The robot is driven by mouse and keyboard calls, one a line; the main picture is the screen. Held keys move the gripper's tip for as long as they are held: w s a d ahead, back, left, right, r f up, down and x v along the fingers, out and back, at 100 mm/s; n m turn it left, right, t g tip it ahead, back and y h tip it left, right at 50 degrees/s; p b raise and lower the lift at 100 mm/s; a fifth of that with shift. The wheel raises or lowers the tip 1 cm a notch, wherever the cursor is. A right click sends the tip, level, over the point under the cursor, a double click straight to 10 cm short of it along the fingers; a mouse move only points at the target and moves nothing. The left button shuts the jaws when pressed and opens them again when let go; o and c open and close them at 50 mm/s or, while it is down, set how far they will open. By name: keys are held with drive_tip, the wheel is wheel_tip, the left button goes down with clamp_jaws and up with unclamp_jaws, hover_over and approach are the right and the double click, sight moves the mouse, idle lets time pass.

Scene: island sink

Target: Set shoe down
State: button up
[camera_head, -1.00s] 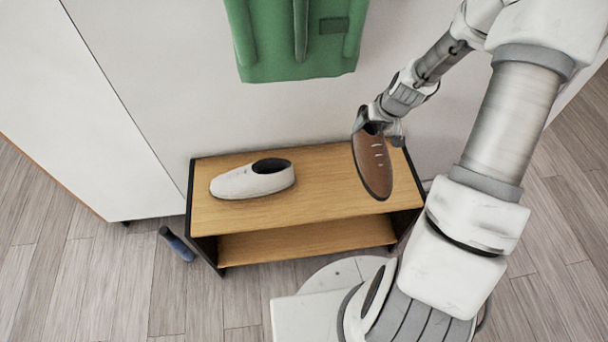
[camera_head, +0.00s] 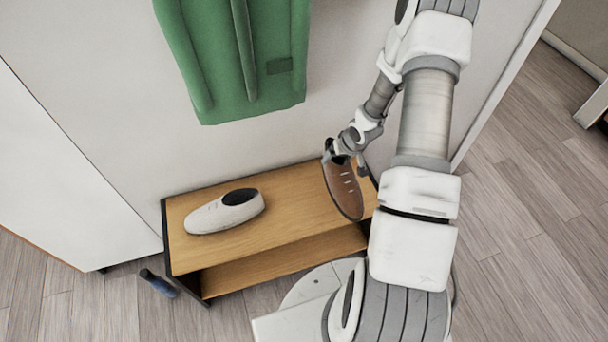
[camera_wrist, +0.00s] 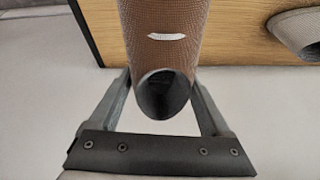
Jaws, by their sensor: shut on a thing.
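The brown shoe (camera_head: 343,188) has light lace marks and a dark opening. My gripper (camera_head: 343,150) is shut on its heel end, and the toe points toward the front of the shelf. In the wrist view the shoe (camera_wrist: 165,45) sits between the two fingers of my gripper (camera_wrist: 163,95), with its opening facing the camera. The shoe is over the right part of the wooden shelf top (camera_head: 285,208). I cannot tell whether it touches the wood.
A white shoe (camera_head: 224,212) lies on the left of the shelf top; part of it shows in the wrist view (camera_wrist: 298,32). A green coat (camera_head: 235,60) hangs on the wall above. A dark blue object (camera_head: 158,283) is on the floor at left. The lower shelf looks empty.

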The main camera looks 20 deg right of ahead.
drive_tip(key=w+a+f+b, duration=0.1)
drive_tip(key=f, duration=0.2)
drive_tip(key=w+a+f+b, duration=0.1)
drive_tip(key=w+a+f, duration=0.1)
drive_tip(key=w+a+f+b, duration=0.1)
drive_tip(key=w+f, duration=0.1)
drive_tip(key=f, duration=0.1)
drive_tip(key=shift+w+a+f, duration=0.25)
drive_tip(key=shift+a+f, duration=0.05)
drive_tip(key=shift+a, duration=0.1)
drive_tip(key=shift+r, duration=0.1)
drive_tip(key=o, duration=1.5)
